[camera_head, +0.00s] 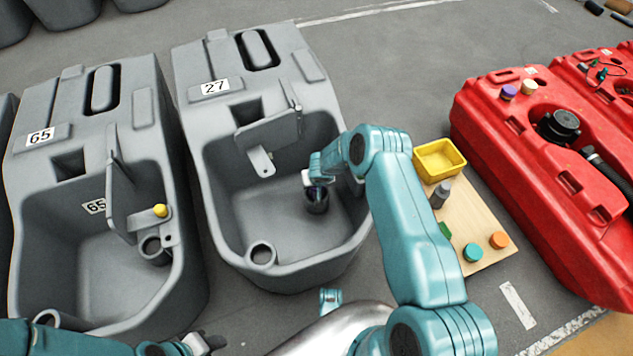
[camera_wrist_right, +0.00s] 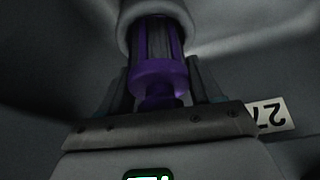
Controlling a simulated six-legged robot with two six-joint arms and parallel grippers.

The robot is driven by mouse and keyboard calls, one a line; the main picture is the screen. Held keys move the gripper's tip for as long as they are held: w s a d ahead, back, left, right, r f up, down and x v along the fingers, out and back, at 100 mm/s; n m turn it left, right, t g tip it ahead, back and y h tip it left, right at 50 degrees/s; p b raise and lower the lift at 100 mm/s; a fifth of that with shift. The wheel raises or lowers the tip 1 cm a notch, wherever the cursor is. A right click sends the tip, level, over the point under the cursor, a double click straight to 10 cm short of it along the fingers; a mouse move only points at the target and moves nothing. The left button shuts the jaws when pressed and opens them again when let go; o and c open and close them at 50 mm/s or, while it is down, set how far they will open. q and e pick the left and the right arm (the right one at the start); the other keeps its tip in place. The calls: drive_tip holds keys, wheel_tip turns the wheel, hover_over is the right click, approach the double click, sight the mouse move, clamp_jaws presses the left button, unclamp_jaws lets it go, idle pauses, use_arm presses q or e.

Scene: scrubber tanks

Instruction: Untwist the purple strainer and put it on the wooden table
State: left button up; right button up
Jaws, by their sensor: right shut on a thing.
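The purple strainer (camera_wrist_right: 158,75) shows in the right wrist view, with a purple collar and dark ribbed body. Its far end sits inside a round grey socket (camera_wrist_right: 155,10). My right gripper (camera_wrist_right: 158,98) is shut on the strainer's near end, one finger on each side. The wooden table (camera_head: 475,215) is to the right. My left gripper (camera_head: 208,343) is at the bottom edge; its jaw opening is unclear.
Grey tank 65 (camera_head: 90,190) is left. A hinged flap (camera_head: 268,132) hangs near my right gripper.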

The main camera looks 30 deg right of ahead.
drive_tip(key=shift+n, duration=0.3)
drive_tip(key=shift+n+y, duration=0.4)
drive_tip(key=shift+n, duration=0.3)
drive_tip(key=shift+a+n+t, duration=0.1)
drive_tip(key=shift+n+t, duration=0.2)
drive_tip(key=shift+n, duration=0.2)
drive_tip(key=shift+r+y, duration=0.1)
drive_tip(key=shift+y, duration=0.2)
drive_tip(key=shift+c, duration=0.2)
drive_tip(key=shift+w, duration=0.15)
drive_tip(key=shift+n+b, duration=0.6)
drive_tip(key=shift+b, duration=0.05)
drive_tip(key=shift+w+n+b, duration=0.1)
drive_tip(key=shift+n+b, duration=0.2)
drive_tip(key=shift+b, duration=0.05)
drive_tip(key=shift+r, duration=0.1)
drive_tip(key=shift+a+y, duration=0.1)
drive_tip(key=shift+y, duration=0.2)
